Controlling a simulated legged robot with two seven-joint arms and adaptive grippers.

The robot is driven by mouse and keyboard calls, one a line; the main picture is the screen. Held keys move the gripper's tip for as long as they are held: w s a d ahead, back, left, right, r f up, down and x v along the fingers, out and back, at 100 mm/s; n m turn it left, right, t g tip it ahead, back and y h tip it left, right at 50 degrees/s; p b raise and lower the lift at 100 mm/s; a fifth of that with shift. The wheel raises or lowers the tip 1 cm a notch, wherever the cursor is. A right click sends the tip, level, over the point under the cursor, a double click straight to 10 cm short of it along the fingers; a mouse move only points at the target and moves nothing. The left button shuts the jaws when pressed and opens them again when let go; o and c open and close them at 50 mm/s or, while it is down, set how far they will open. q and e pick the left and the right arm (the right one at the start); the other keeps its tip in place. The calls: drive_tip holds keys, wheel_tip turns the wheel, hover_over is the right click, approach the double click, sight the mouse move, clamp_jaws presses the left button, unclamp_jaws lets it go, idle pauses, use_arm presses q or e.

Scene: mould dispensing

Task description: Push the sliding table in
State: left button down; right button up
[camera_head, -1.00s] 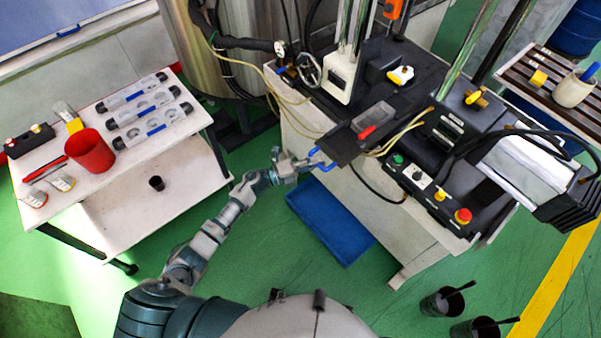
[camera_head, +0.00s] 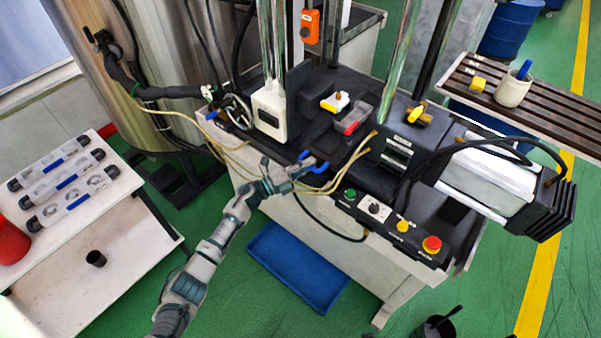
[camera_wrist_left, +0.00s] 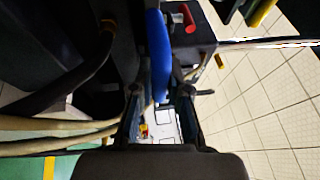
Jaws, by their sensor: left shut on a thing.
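The dark sliding table (camera_head: 328,142) lies in the press machine, its front end near the machine's front edge. It carries a grey mould box with a red part (camera_head: 353,122). A blue handle (camera_head: 316,165) sticks out at its front. My left gripper (camera_head: 294,172) is at this handle, shut on it. In the left wrist view the blue handle (camera_wrist_left: 157,45) runs between the two fingers (camera_wrist_left: 160,95). My right gripper is not in view.
Beige hoses (camera_head: 345,165) pass close to the handle. A control panel with buttons (camera_head: 390,222) is to the right. A white side table (camera_head: 130,235) stands at left, a slatted rack (camera_head: 535,105) at upper right.

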use_arm(q)
drive_tip(key=shift+d+f, duration=0.35)
drive_tip(key=shift+f, duration=0.05)
drive_tip(key=shift+r, duration=0.15)
drive_tip(key=shift+a, duration=0.15)
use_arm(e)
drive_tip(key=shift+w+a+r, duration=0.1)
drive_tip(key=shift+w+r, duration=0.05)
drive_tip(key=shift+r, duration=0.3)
use_arm(q)
drive_tip(key=c, duration=1.2)
unclamp_jaws()
drive_tip(key=shift+w, duration=0.1)
drive_tip(key=shift+c, duration=0.2)
drive_tip(key=shift+o, duration=0.5)
drive_tip(key=shift+w+d, duration=0.1)
drive_tip(key=shift+d, duration=0.2)
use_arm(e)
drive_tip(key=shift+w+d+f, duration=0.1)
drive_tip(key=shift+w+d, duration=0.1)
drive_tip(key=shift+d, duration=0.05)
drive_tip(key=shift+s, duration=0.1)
